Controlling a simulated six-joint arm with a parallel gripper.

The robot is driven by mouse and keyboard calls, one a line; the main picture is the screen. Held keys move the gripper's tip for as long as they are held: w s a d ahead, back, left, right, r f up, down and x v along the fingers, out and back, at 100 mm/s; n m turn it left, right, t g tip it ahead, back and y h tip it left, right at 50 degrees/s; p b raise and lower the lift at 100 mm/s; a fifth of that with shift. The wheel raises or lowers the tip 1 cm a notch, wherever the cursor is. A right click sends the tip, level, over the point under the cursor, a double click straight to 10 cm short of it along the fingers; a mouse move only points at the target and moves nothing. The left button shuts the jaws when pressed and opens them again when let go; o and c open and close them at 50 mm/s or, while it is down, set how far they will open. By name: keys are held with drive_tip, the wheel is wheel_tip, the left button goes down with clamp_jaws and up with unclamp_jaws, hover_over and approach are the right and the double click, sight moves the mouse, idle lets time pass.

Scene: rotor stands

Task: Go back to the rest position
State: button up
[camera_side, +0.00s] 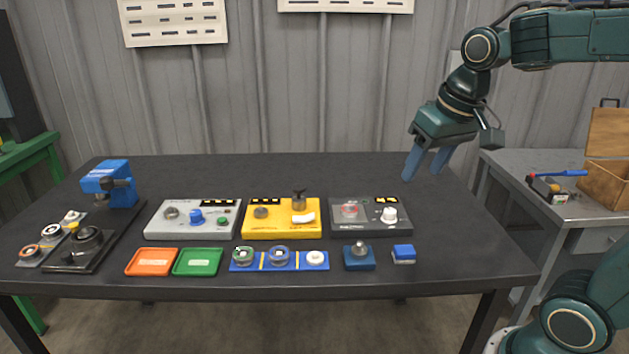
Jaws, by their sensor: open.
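My gripper (425,174) hangs above the right part of the dark table (480,247), tilted a little to the left. Its two blue fingers are apart and nothing is between them. It is up and to the right of the dark grey device (370,230) and touches nothing. To the left stand a yellow device (282,233) with a dark part standing on its top and a light grey device (190,234) with a blue knob.
In front lie an orange tray (151,273), a green tray (197,273), a blue strip (279,268) with round parts, and two small blue blocks. A blue vise-like tool (112,182) stands at the left. The table's back and right are clear. A grey side bench (540,200) stands at the right.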

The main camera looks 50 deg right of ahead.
drive_tip(key=s+a+f+n+t, duration=0.1)
drive_tip(key=s+a+f+n, duration=0.1)
drive_tip(key=s, duration=0.7)
drive_tip(key=shift+s+a+f+n+t+y, duration=0.35)
drive_tip(key=shift+a+n, duration=0.45)
drive_tip(key=shift+a, duration=0.55)
